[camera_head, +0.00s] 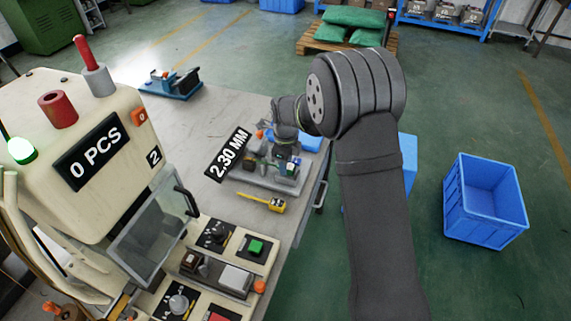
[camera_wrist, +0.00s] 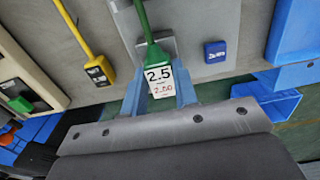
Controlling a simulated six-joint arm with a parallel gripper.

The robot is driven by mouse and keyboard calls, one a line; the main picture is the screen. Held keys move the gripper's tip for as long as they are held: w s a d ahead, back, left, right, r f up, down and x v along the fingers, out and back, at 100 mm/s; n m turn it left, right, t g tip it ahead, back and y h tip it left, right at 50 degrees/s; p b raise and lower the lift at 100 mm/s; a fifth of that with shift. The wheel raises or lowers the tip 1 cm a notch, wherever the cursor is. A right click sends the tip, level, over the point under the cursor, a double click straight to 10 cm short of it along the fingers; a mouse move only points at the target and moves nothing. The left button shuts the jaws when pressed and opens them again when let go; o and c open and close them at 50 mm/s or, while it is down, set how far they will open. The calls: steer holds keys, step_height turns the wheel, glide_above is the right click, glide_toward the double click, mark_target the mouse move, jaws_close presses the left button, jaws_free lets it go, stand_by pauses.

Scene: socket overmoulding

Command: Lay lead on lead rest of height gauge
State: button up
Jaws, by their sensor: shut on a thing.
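The lead (camera_wrist: 154,52) is green, with a white tag reading 2.5 and 2.00. In the wrist view its thin part runs to the top edge, over a grey metal block (camera_wrist: 168,46). My gripper (camera_wrist: 157,72) is shut on the lead between its two blue-grey fingers. My gripper and wrist hide much of the gauge. I cannot tell whether the lead touches the rest.
A yellow-and-black tool (camera_head: 264,202) lies in front of the gauge and shows in the wrist view (camera_wrist: 98,70). A small blue block (camera_wrist: 215,52) is on the right there. The machine (camera_head: 85,150) with buttons fills the left. A blue crate (camera_head: 486,205) stands on the floor.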

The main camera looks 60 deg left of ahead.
steer(key=shift+f, duration=0.3)
steer(key=o, duration=1)
steer(key=shift+r, duration=0.1)
step_height(320, 180, up, 12)
steer(key=shift+r, duration=0.1)
steer(key=shift+f, duration=4.45)
steer(key=shift+f, duration=0.1)
